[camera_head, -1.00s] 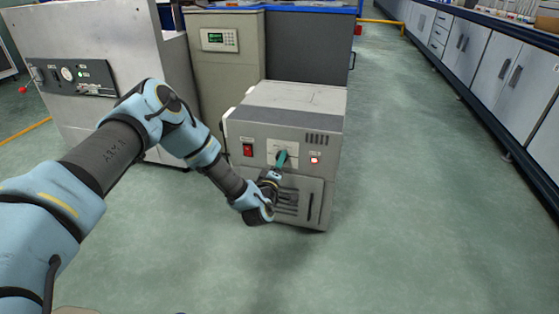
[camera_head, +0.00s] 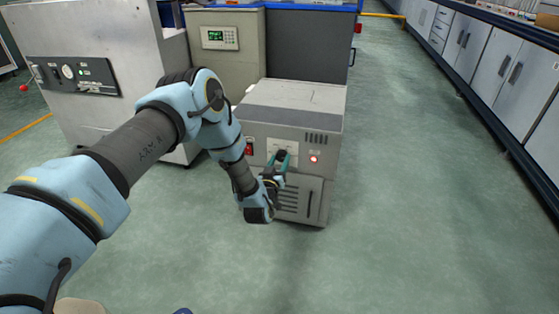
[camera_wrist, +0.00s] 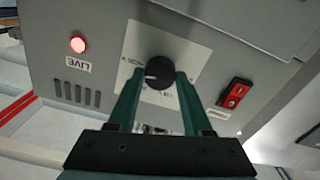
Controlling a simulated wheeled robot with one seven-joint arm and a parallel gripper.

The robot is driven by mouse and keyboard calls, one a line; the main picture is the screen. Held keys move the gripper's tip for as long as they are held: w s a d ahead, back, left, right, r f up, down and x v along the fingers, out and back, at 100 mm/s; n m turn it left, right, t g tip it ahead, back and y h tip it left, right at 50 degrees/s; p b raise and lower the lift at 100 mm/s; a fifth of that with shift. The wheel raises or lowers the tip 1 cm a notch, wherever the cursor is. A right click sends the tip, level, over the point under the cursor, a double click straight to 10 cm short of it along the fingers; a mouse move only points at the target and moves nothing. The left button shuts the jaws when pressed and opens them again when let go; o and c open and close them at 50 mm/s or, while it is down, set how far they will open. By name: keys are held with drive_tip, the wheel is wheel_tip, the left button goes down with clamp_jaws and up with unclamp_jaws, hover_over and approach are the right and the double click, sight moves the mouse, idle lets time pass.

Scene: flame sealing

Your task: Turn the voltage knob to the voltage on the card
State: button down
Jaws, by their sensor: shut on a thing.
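The voltage knob (camera_wrist: 158,73) is a round black knob with a pale pointer line, on a white dial plate (camera_wrist: 188,57) on the front of a grey box (camera_head: 295,95). The wrist view shows the panel turned over, and the dial's marks are too small to read. My gripper (camera_wrist: 160,76) has its two teal fingers on either side of the knob, shut on it. In the head view my gripper (camera_head: 282,158) covers most of the knob. I cannot make out a voltage card.
A red switch (camera_wrist: 234,93) and a lit red lamp (camera_wrist: 78,44) labelled LIVE flank the dial. Vent slots (camera_head: 316,139) sit near the lamp. A larger grey machine (camera_head: 90,45) stands at left and a cabinet with a display (camera_head: 219,39) behind. The floor at right is clear.

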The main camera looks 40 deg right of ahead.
drive_tip(key=shift+m, duration=1.3)
drive_tip(key=shift+c, duration=1.6)
unclamp_jaws()
drive_tip(key=p+v, duration=0.2)
drive_tip(key=v, duration=0.9)
drive_tip(key=shift+w, duration=0.1)
